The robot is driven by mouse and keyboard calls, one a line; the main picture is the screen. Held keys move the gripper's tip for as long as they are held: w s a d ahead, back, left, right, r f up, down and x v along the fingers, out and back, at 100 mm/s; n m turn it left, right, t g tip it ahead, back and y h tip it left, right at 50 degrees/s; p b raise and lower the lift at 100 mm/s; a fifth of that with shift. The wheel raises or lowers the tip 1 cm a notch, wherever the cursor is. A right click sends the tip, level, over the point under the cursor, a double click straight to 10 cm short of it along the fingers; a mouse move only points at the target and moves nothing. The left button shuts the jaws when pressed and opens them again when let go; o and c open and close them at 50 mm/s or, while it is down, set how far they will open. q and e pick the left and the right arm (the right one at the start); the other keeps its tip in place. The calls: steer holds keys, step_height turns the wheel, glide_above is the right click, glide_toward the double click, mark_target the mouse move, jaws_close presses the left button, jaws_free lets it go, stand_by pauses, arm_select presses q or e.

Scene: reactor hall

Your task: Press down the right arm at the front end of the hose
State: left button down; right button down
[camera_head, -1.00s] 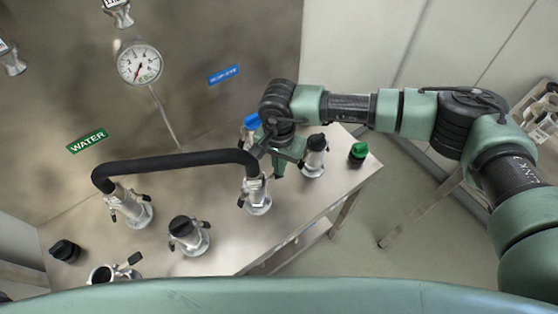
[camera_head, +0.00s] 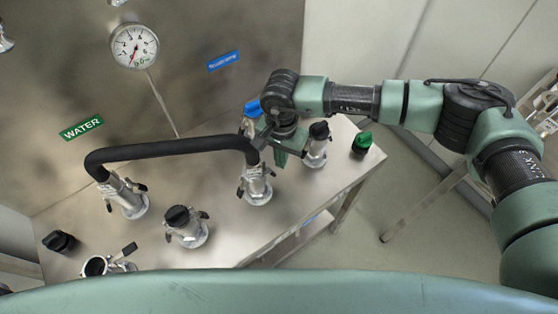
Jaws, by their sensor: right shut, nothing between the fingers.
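The black hose (camera_head: 170,150) arches between two metal couplings on the steel table. Its left end sits on one coupling (camera_head: 124,194), its right end on another coupling (camera_head: 256,185). Small dark lever arms show on the sides of both couplings; the right-hand lever of the right coupling (camera_head: 268,171) is partly hard to make out below my gripper. My right gripper (camera_head: 273,146) is shut and empty, just above and right of the hose's right end. I cannot tell whether it touches the coupling. My left gripper is out of view.
A black-capped coupling (camera_head: 186,226) and an open coupling (camera_head: 97,266) stand in front. Another black-capped coupling (camera_head: 317,146), a green cap (camera_head: 362,143) and a blue-capped coupling (camera_head: 252,108) are near my right gripper. A gauge (camera_head: 135,46) is on the back panel.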

step_height(320, 180, up, 6)
steer(key=p, duration=0.2)
steer(key=shift+r, duration=0.15)
